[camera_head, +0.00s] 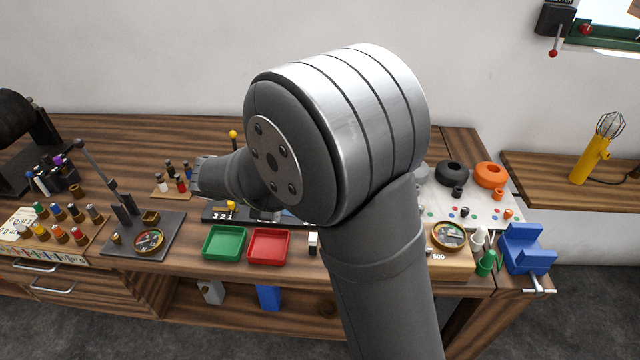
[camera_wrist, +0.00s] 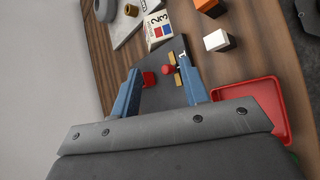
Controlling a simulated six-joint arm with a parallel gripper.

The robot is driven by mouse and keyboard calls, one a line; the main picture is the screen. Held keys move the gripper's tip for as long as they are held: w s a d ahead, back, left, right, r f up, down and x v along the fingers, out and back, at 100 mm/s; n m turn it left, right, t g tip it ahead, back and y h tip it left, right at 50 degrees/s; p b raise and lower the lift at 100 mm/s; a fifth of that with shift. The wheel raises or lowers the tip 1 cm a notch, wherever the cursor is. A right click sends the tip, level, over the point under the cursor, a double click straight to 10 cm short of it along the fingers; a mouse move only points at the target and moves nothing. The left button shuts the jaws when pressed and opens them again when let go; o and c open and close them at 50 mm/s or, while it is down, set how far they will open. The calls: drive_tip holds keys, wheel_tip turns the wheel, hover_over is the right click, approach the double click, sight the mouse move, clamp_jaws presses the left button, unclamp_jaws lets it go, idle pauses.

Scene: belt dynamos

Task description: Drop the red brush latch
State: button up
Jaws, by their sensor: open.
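My gripper (camera_wrist: 160,88) is open in the wrist view, its two blue fingers apart with nothing held between them. A red round knob (camera_wrist: 169,70) stands on a dark base plate (camera_wrist: 163,94) between the fingertips, beside small brass-coloured pieces. A small red block (camera_wrist: 149,79) lies close by, near the left finger. I cannot tell which of these two red parts is the brush latch. In the head view my large grey arm hides the gripper and most of this dark plate.
A red tray (camera_head: 270,261) and a green tray (camera_head: 224,257) stand at the bench front. A white block (camera_wrist: 218,40) and a numbered card (camera_wrist: 157,27) are near the plate. A blue vise (camera_head: 526,248) is at the right end.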

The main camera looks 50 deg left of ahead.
drive_tip(key=s+f+n+t, duration=0.1)
drive_tip(key=n, duration=0.1)
drive_tip(key=s+f+n+t, duration=0.1)
drive_tip(key=n+t, duration=0.1)
drive_tip(key=s+f+n+t+y, duration=0.1)
drive_tip(key=n, duration=0.1)
drive_tip(key=shift+s+a+f, duration=0.3)
drive_tip(key=shift+s+a, duration=0.05)
drive_tip(key=shift+s, duration=0.05)
drive_tip(key=s+n+t+y, duration=0.1)
drive_tip(key=n, duration=0.1)
drive_tip(key=s+a+f+n+t+y, duration=0.1)
drive_tip(key=s+n+y, duration=0.1)
drive_tip(key=n, duration=0.1)
drive_tip(key=s+f+n+t+y, duration=0.1)
drive_tip(key=s+n, duration=0.1)
drive_tip(key=shift+a+n+t, duration=0.3)
drive_tip(key=shift+a+t, duration=0.05)
drive_tip(key=shift+t, duration=0.05)
drive_tip(key=w+a, duration=0.1)
drive_tip(key=w, duration=0.4)
drive_tip(key=w+a, duration=0.1)
drive_tip(key=w, duration=0.5)
drive_tip(key=w+a, duration=0.1)
drive_tip(key=w, duration=0.5)
drive_tip(key=shift+c, duration=0.2)
clamp_jaws()
drive_tip(key=shift+r, duration=0.15)
